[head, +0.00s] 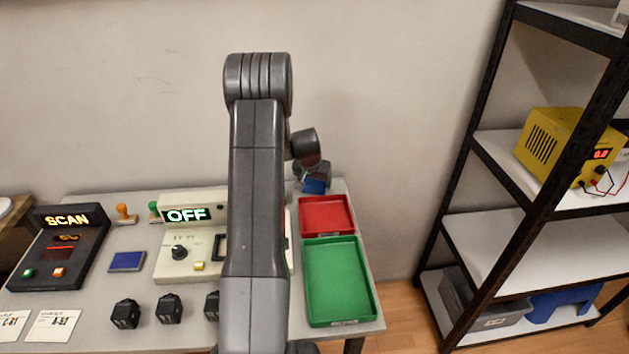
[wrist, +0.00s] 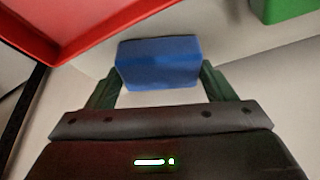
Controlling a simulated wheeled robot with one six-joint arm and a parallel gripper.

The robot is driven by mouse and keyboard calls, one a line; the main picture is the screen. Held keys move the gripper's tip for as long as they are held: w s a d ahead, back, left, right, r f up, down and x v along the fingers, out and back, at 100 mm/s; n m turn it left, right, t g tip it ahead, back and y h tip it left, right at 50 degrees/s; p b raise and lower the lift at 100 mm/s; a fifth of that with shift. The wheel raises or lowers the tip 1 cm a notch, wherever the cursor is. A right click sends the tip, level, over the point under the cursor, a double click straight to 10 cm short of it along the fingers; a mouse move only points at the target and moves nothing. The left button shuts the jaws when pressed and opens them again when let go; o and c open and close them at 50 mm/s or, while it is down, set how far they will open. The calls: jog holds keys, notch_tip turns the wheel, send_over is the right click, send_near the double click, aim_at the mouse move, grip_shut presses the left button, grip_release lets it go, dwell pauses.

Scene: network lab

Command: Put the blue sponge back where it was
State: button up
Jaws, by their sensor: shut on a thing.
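The blue sponge (head: 315,187) is held in my gripper (head: 312,178) near the back right of the table, close behind the red tray (head: 327,215). In the wrist view, my gripper (wrist: 158,75) has its two dark green fingers on either side of the blue sponge (wrist: 158,62), which sits level between the tips. A pale surface shows beyond the sponge, and I cannot tell whether the sponge touches it. In the wrist view the red tray (wrist: 85,30) is close at the upper left.
The green tray (head: 340,280) lies in front of the red one. A device reading OFF (head: 187,216), a SCAN device (head: 62,240), a flat blue pad (head: 127,261), two stamps and black blocks stand to the left. A shelf (head: 530,245) stands at the right.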

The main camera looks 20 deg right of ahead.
jog(key=shift+f, duration=0.2)
jog(key=o, duration=1)
jog(key=shift+r, duration=0.1)
jog(key=shift+c, duration=0.2)
jog(key=shift+r, duration=0.1)
jog(key=shift+r, duration=0.25)
jog(key=v, duration=1.1)
jog(key=shift+s+r+b, duration=0.15)
jog(key=shift+r+b, duration=0.1)
jog(key=shift+b, duration=0.2)
jog(key=shift+a, duration=0.1)
